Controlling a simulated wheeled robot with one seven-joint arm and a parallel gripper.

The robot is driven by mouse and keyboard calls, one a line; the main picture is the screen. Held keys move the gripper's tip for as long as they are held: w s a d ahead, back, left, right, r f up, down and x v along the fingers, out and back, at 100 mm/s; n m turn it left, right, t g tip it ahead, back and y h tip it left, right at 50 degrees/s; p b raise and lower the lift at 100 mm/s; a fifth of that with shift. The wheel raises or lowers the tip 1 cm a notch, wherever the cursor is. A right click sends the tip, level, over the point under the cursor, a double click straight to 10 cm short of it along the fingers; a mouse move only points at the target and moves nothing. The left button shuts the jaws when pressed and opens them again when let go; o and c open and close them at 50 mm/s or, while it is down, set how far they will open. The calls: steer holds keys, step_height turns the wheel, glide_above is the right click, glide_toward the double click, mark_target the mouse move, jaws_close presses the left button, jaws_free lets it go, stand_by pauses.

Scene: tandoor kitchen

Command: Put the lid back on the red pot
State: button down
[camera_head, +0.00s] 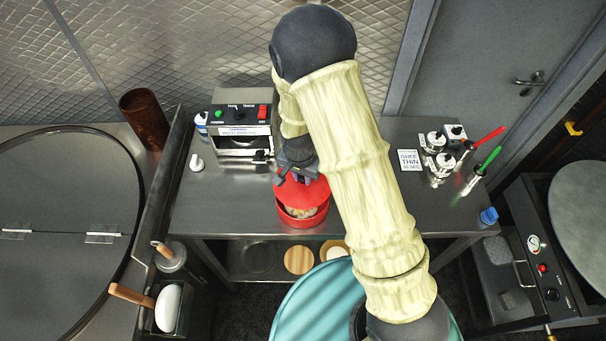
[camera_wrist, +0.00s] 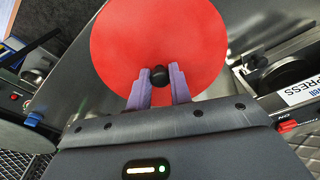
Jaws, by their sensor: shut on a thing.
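The red pot (camera_head: 300,219) stands near the front edge of the steel counter, with pale round food showing inside through a gap at its front. The red lid (camera_head: 314,190) is above the pot, its far side partly hidden by my arm. In the wrist view the lid (camera_wrist: 150,40) is a red disc with a dark knob (camera_wrist: 159,76). My gripper (camera_wrist: 158,84) is shut on that knob, one purple finger on each side. The lid looks tilted or raised over the pot's opening; whether its back edge touches the rim I cannot tell.
A press machine (camera_head: 241,135) stands on the steel counter (camera_head: 225,200) behind and left of the pot. A white card (camera_head: 409,160) and metal containers (camera_head: 437,160) are at the right. A blue-capped item (camera_head: 488,216) is near the right edge. Bare counter lies left of the pot.

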mark_target(301, 184)
steer(key=shift+s+a+f+b, duration=0.15)
steer(key=shift+f+b, duration=0.75)
steer(key=shift+f, duration=0.6)
steer(key=shift+f+b, duration=1)
steer(key=shift+f, duration=0.3)
steer(key=shift+f, duration=0.15)
stand_by(0.3)
stand_by(0.3)
